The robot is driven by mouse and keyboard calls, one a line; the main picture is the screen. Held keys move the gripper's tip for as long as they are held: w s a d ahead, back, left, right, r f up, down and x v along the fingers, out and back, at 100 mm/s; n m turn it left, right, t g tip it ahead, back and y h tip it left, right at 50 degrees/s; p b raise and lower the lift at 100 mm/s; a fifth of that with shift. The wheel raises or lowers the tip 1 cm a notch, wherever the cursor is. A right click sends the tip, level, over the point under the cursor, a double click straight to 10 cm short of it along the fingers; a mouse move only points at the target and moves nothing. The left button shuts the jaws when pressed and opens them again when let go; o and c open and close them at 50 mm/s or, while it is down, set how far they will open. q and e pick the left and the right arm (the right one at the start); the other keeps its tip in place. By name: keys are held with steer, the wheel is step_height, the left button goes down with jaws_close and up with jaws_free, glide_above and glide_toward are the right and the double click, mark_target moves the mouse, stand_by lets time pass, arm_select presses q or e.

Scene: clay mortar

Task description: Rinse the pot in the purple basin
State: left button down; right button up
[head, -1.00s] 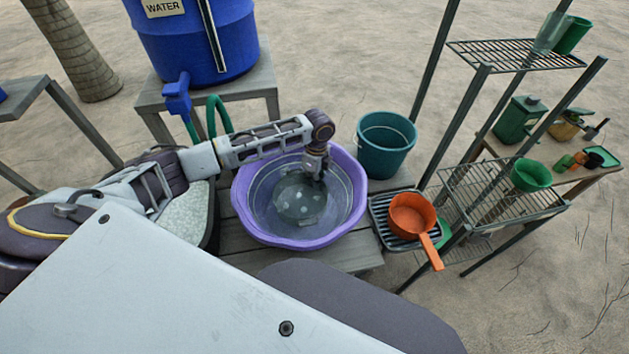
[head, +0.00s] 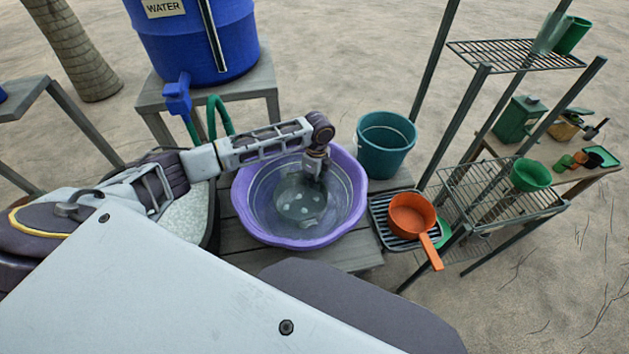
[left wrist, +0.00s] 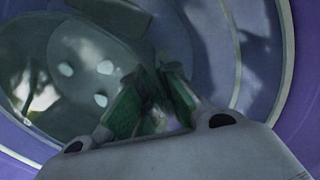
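The purple basin (head: 243,212) stands on a grey wooden bench and holds water. A dark, grey-green round pot (head: 300,206) with pale spots is low in the basin, seen through the water. It fills the upper left of the left wrist view (left wrist: 75,85). My left gripper (head: 318,178) reaches down inside the basin at the pot's far right side. Its green fingers (left wrist: 155,90) come together beside the pot and appear closed on its edge or handle. The exact contact is dim and partly hidden. My right gripper is not in view.
A teal bucket (head: 386,143) stands behind the basin at right. An orange saucepan (head: 411,214) sits on a dark rack (head: 384,232) to the basin's right. A blue water barrel (head: 190,45) with tap is behind left. Wire shelves (head: 500,187) stand at right.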

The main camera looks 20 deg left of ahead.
arm_select(q)
steer(key=shift+f, duration=0.1)
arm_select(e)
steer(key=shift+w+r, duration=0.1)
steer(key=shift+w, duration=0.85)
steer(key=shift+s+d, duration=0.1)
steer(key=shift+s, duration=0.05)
arm_select(q)
steer(key=shift+p, duration=0.45)
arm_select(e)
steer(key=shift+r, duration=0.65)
arm_select(q)
steer(key=shift+p, duration=0.3)
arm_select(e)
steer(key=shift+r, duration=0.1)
